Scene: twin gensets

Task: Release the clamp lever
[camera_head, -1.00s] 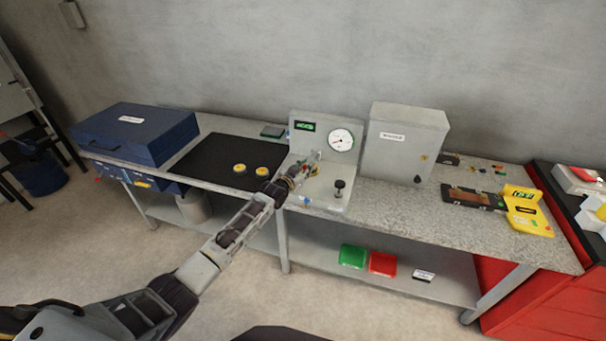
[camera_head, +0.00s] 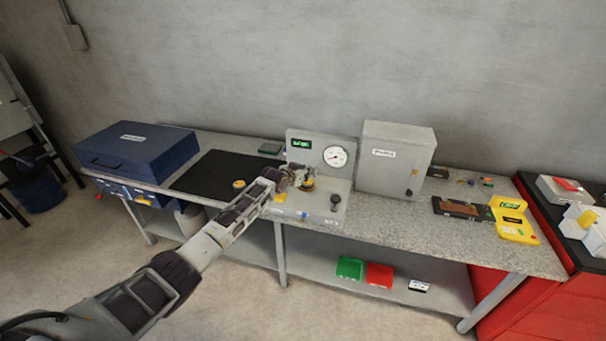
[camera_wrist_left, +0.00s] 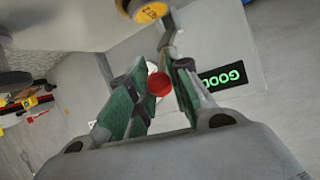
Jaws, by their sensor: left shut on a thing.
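The test stand (camera_head: 320,198) is a light grey base with an upright panel carrying a green display (camera_head: 301,144) and a round dial (camera_head: 335,156). My left gripper (camera_head: 300,176) is over its left part. In the left wrist view, the green-padded fingers of the left gripper (camera_wrist_left: 160,92) are on either side of the clamp lever's red knob (camera_wrist_left: 159,84), shut on it. A yellow-topped round part (camera_head: 307,185) sits on the stand beside the gripper; it also shows in the wrist view (camera_wrist_left: 150,11). The display reads GOOD (camera_wrist_left: 222,77). The lever's base is largely hidden. My right gripper is out of view.
A black mat (camera_head: 208,178) holds a yellow-topped part (camera_head: 239,184). A black knob (camera_head: 335,199) stands on the stand's right side. A grey cabinet (camera_head: 395,160) is close on the right, a blue case (camera_head: 135,152) far left. Green (camera_head: 349,268) and red (camera_head: 379,274) bins are below.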

